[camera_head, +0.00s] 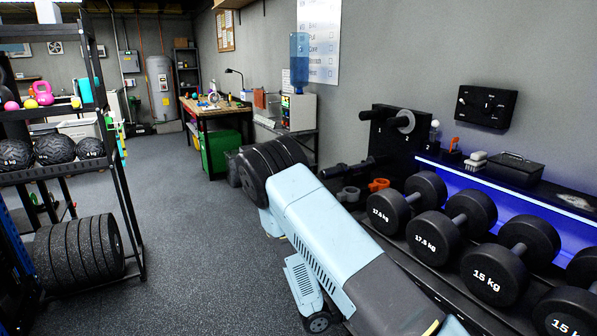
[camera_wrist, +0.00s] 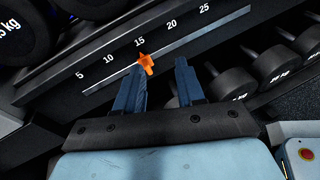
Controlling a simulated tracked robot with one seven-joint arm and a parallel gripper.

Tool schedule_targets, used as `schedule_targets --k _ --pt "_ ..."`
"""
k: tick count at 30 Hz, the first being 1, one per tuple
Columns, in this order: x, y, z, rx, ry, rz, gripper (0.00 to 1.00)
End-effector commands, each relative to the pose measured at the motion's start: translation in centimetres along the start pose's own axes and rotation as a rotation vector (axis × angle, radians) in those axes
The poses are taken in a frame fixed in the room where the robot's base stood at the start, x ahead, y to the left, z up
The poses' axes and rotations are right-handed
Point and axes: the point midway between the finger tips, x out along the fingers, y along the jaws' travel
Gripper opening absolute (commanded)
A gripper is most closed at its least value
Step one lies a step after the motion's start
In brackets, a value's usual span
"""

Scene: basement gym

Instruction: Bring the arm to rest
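My light blue arm runs from the bottom right of the head view up toward its middle. My gripper (camera_wrist: 161,72) shows in the wrist view with its two dark blue fingers apart and nothing between them. It is open over a dark sloped rack front with a scale marked 5 to 25. An orange pointer (camera_wrist: 147,63) sits on that scale's pale rail (camera_wrist: 198,36), just past the left fingertip, near 15. Whether finger and pointer touch cannot be told. I cannot make out the gripper in the head view.
Dumbbells (camera_head: 436,238) fill the rack along the right wall, close beside my arm. A black shelf rack (camera_head: 124,195) with weight plates (camera_head: 78,250) stands at the left. A workbench (camera_head: 204,110) stands at the back. The dark floor (camera_head: 190,240) between is clear.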

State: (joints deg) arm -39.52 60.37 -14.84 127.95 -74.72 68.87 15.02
Motion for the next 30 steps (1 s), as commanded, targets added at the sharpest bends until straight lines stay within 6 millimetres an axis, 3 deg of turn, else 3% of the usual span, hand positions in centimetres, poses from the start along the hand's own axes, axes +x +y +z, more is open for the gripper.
schedule_targets --k 11,30 --pt "-0.3 0.0 7.8 0.237 0.123 -0.268 0.38" --pt "-1.7 -2.1 19.9 0.634 0.369 -0.655 0.38"
